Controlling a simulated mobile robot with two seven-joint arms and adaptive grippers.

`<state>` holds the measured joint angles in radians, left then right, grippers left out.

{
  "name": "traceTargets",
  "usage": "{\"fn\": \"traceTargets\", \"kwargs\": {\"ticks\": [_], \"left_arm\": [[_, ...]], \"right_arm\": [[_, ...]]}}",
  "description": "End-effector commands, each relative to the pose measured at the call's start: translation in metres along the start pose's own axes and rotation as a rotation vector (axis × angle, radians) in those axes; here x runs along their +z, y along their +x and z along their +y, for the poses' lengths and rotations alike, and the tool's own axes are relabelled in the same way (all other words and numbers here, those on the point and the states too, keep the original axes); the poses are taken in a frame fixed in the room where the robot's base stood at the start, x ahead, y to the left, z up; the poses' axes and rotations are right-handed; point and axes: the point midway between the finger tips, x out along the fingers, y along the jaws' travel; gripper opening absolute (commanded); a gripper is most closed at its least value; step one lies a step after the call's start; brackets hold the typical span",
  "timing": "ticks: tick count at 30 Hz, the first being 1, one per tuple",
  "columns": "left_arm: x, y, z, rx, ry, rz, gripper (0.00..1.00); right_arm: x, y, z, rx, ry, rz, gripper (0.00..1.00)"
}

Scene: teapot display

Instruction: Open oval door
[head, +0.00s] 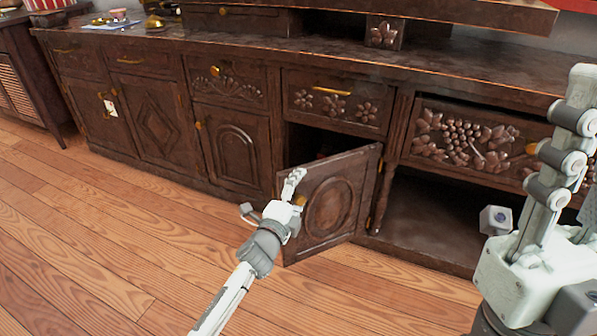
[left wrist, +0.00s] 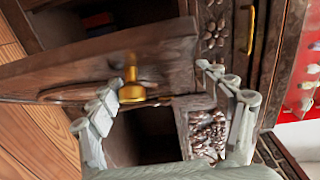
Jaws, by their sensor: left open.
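The oval door (head: 330,207) is a dark wooden cabinet door with a carved oval. It stands partly open, swung out from its right side, and a dark gap shows behind it. Its brass knob (head: 300,200) is at its free left edge. My left gripper (head: 292,184) is at that edge, beside the knob. In the left wrist view the knob (left wrist: 131,82) lies close to the left finger, between the spread fingers of the open left gripper (left wrist: 160,80). I cannot tell whether they touch. My right gripper (head: 570,130) is at the right edge, partly cut off.
An open compartment (head: 420,222) lies right of the door, below a carved grape drawer (head: 470,138). Closed doors (head: 232,147) line the cabinet to the left. Small brass items (head: 155,22) stand on the countertop. The wooden floor (head: 110,235) in front is clear.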

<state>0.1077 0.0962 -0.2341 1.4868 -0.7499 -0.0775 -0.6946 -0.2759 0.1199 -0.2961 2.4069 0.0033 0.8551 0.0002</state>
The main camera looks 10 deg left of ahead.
Motion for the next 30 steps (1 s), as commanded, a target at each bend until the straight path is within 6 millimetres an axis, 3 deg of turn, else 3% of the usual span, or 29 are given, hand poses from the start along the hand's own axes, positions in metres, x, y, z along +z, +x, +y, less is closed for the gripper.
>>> {"fn": "traceTargets", "kwargs": {"ticks": [1, 4, 9, 16, 17, 24, 30], "left_arm": [[0.007, 0.005, -0.048, -0.066, 0.016, 0.001, 0.60], [0.009, 0.004, -0.061, -0.068, 0.017, -0.002, 0.70], [0.008, 0.004, -0.072, -0.067, 0.018, -0.001, 0.74], [0.007, 0.004, -0.073, -0.068, 0.018, -0.001, 0.74], [0.009, 0.001, -0.024, 0.018, 0.023, -0.008, 0.73], [0.007, -0.010, -0.023, 0.020, 0.018, -0.007, 0.54], [0.006, -0.024, -0.022, 0.020, 0.016, -0.007, 0.47]], "right_arm": [[-0.001, 0.003, 0.000, -0.001, 0.000, 0.001, 0.29], [-0.001, 0.004, 0.000, -0.001, 0.000, 0.001, 0.29], [-0.001, 0.004, 0.000, -0.001, 0.000, 0.001, 0.29], [-0.001, 0.005, 0.000, -0.001, 0.000, 0.002, 0.29], [-0.001, 0.005, 0.000, -0.001, 0.000, 0.001, 0.29], [-0.002, 0.008, 0.000, -0.001, 0.000, 0.001, 0.29], [-0.002, 0.011, 0.000, -0.001, 0.000, 0.001, 0.29]]}}
